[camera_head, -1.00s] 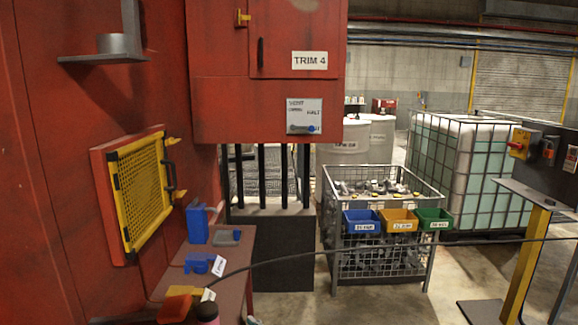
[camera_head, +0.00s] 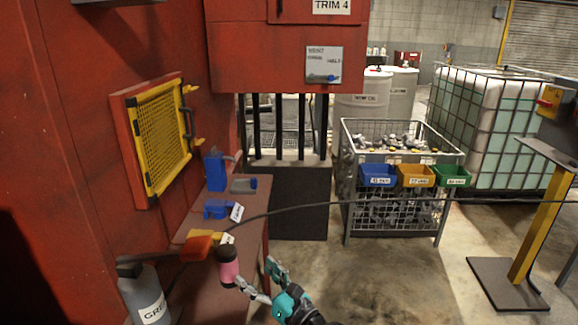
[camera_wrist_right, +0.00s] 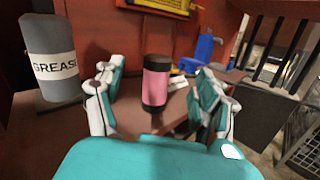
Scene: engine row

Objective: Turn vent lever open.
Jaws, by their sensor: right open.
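The vent panel (camera_head: 323,60) is a pale plate with printed labels, on the front of the red cabinet. The vent lever (camera_head: 318,79) lies roughly horizontal along its lower edge, with a blue end at the right. My right gripper (camera_head: 257,275) is open, low in the head view and well below the panel. In the right wrist view its two fingers (camera_wrist_right: 153,88) are spread, with a pink and black bottle (camera_wrist_right: 157,82) showing between them; I cannot tell whether it is touched. The lever is not visible in the wrist view. My left gripper is not in view.
A narrow bench (camera_head: 229,285) holds the pink bottle (camera_head: 228,265), blue parts (camera_head: 216,170) and an orange item (camera_head: 196,247). A grey grease bottle (camera_head: 146,297) stands at lower left. A dark cable crosses the view. A wire cage (camera_head: 390,230) with bins stands right.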

